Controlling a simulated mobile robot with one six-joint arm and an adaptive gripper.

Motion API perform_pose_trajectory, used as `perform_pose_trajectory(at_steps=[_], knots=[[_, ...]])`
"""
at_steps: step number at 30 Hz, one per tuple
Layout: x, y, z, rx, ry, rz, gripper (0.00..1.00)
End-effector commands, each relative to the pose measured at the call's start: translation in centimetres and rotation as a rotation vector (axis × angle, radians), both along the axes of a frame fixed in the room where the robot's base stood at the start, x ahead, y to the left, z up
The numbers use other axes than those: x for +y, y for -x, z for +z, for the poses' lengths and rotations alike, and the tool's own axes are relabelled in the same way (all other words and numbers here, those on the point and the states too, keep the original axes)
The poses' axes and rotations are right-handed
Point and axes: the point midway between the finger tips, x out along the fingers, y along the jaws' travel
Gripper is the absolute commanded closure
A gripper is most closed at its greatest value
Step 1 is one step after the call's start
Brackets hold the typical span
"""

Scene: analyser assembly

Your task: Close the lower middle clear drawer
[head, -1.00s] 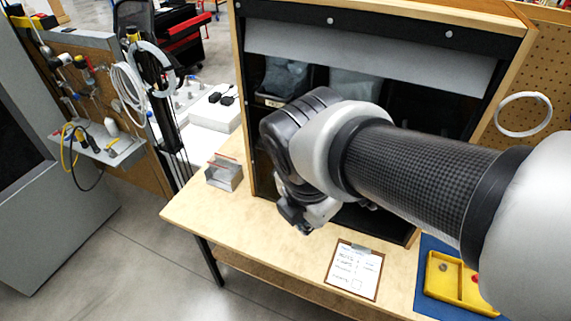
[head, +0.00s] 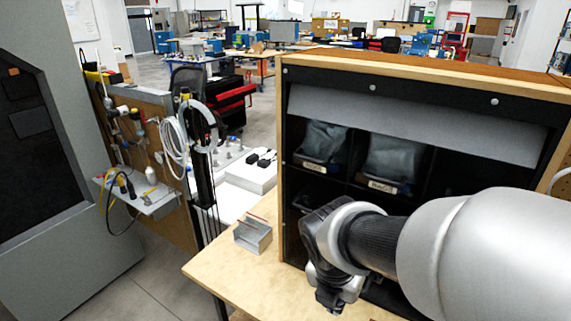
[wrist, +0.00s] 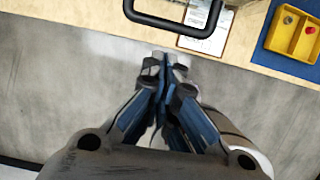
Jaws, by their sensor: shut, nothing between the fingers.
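The dark cabinet (head: 298,95) with a wooden frame stands on the bench in the head view. My arm covers its lower middle part, so the lower middle clear drawer cannot be made out there. In the wrist view a black D-shaped handle (wrist: 180,27) shows at the top, above the bench's front edge; it looks like a drawer handle, but the drawer body is mostly out of frame. My gripper (wrist: 164,62) is shut and empty, pointing at the handle with a visible gap. In the head view my gripper (head: 333,298) is low in front of the cabinet.
Two upper compartments hold bagged items in bins (head: 390,165). A small metal holder (head: 254,236) stands on the bench left of the cabinet. In the wrist view a paper sheet (wrist: 199,20) and a yellow tray (wrist: 291,34) lie on the bench. Open floor lies before it.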

Motion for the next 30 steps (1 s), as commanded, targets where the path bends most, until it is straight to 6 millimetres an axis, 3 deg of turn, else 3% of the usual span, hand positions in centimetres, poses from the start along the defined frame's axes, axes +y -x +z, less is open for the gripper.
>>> perform_pose_trajectory(at_steps=[6, 20, 30], knots=[[-1.0, -1.4, -0.4, 0.001, -0.001, -0.001, 1.0], [-1.5, -2.0, -0.2, 0.003, -0.001, -0.002, 1.0], [-6.2, -8.5, 0.3, 0.006, -0.001, -0.005, 1.0]])
